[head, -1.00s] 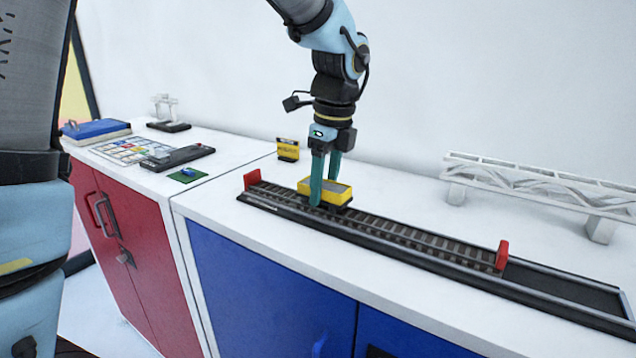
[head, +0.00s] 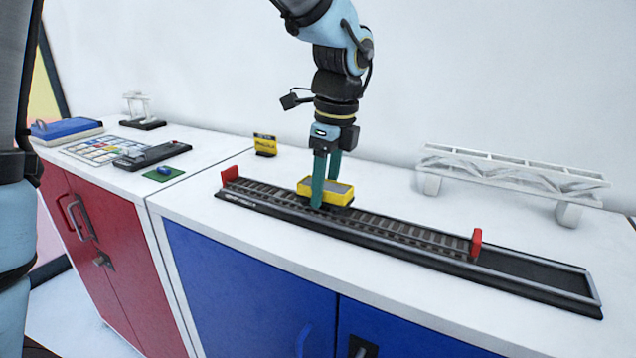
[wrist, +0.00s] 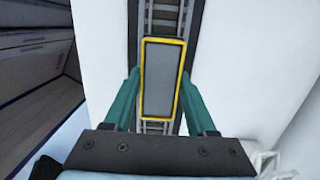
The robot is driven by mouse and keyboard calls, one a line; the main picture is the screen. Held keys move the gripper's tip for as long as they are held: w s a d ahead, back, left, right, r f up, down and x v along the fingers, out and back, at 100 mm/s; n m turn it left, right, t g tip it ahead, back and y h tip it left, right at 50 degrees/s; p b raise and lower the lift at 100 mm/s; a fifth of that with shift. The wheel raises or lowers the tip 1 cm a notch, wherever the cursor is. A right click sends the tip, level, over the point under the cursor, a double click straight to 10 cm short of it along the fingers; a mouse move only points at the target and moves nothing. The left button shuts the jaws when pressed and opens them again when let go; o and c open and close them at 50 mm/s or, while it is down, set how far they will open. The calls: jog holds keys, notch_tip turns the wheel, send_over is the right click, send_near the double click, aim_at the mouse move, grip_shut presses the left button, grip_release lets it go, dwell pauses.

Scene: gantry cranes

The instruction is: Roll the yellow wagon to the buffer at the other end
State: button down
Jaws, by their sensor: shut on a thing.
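The yellow wagon (head: 340,196) stands on the model track (head: 385,228), nearer the left red buffer (head: 229,173) than the right red buffer (head: 476,243). It has a grey top. My gripper (head: 325,190) is shut on the wagon, with one teal finger on each long side. In the wrist view the wagon (wrist: 161,80) lies lengthwise along the rails between my fingers (wrist: 160,105). Rails are clear between the wagon and the right buffer. The wagon's wheels are hidden.
A white model gantry bridge (head: 505,172) stands behind the track at right. A small yellow box (head: 265,145) stands behind the track's left end.

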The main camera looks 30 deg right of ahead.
aim_at(391, 226)
jog(key=shift+s+d+f, duration=0.1)
jog(key=shift+s+d, duration=0.35)
jog(key=shift+s, duration=0.5)
jog(key=shift+s+d+f, duration=0.15)
jog(key=shift+s+d, duration=0.35)
jog(key=shift+s, duration=0.5)
jog(key=shift+s+d+f, duration=0.1)
jog(key=shift+s+d, duration=0.35)
jog(key=shift+s, duration=0.5)
jog(key=shift+s, duration=0.1)
